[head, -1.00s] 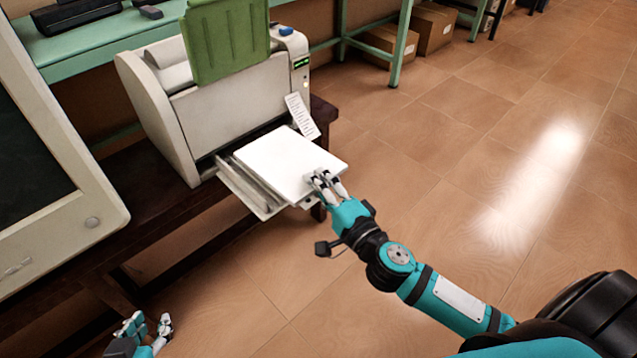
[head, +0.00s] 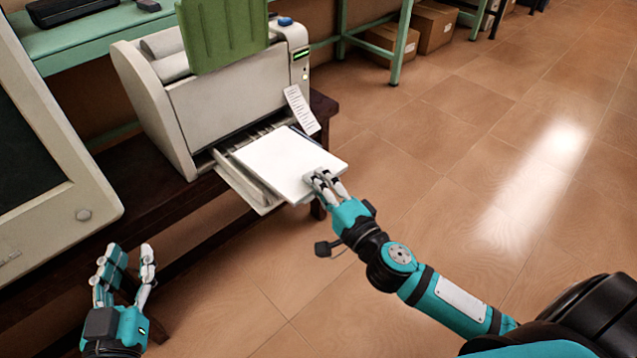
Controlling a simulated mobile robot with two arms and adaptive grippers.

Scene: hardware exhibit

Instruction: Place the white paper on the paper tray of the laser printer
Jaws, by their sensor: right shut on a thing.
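The white paper (head: 284,160) is a flat stack lying over the pulled-out paper tray (head: 238,185) of the laser printer (head: 225,105). Its right front corner is in my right gripper (head: 320,180), which is shut on it. The tray's left rim and some of its inside near the printer show beside the paper. I cannot tell whether the paper rests on the tray or is held just above it. My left gripper (head: 125,268) is open and empty at the lower left, in front of the dark table and apart from the printer.
A green folder-like piece (head: 222,35) stands on the printer, and a printed slip (head: 301,110) hangs at its right front. A monitor (head: 70,190) fills the left on the dark wooden table (head: 180,212). Cardboard boxes (head: 392,40) lie at the back. The floor to the right is clear.

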